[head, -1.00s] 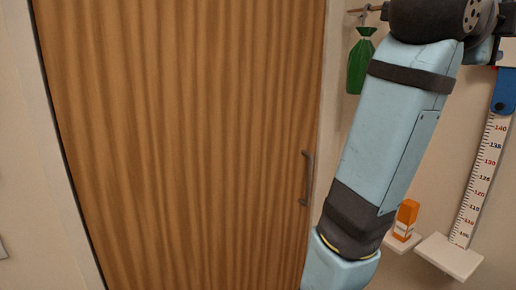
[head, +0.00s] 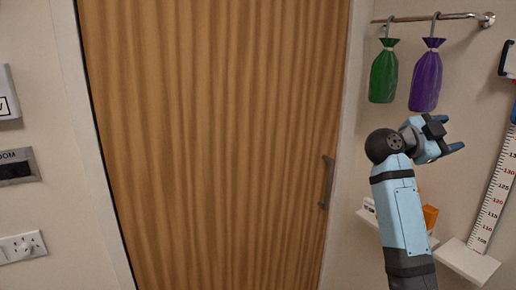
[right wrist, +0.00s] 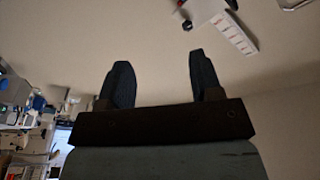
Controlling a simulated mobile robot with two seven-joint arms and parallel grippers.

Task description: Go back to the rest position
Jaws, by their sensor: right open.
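My right gripper (head: 452,135) is at the right of the head view, below the hanging purple bag, with its fingers pointing right. In the right wrist view its two dark fingers (right wrist: 160,80) stand apart with nothing between them. My left gripper is in neither view.
A wooden door (head: 210,150) with a handle (head: 327,182) fills the middle. A green bag (head: 384,75) and a purple bag (head: 426,80) hang from a rail (head: 460,16). An orange box (head: 430,216) stands behind my right arm near a white shelf (head: 468,262). A socket panel (head: 22,246) is at left.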

